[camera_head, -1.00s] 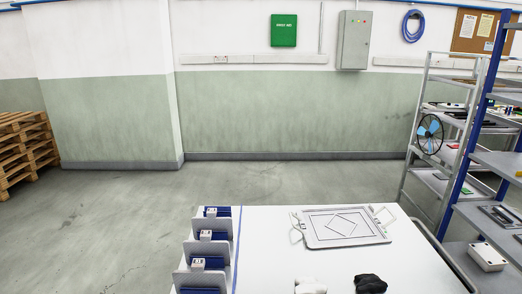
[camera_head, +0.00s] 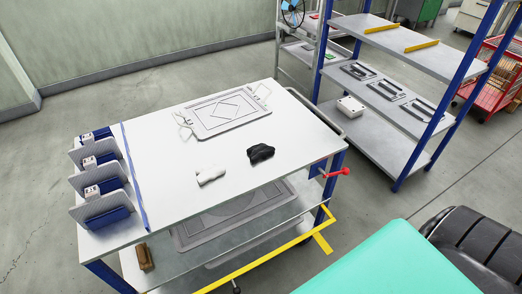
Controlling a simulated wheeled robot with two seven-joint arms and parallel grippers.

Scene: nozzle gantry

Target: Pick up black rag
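The black rag (camera_head: 261,153) lies crumpled on the white top of the cart table (camera_head: 180,211), right of the middle. A white rag (camera_head: 211,175) lies to its left on the same top, apart from it. Neither of my grippers shows in the head view, so nothing is seen touching the black rag.
A grey framed plate (camera_head: 227,112) lies at the table's back. Several grey holders with blue blocks (camera_head: 97,177) stand along the left edge. A blue-post shelf (camera_head: 384,110) stands behind right. A turquoise surface (camera_head: 380,262) and a black ribbed object (camera_head: 482,245) fill the lower right.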

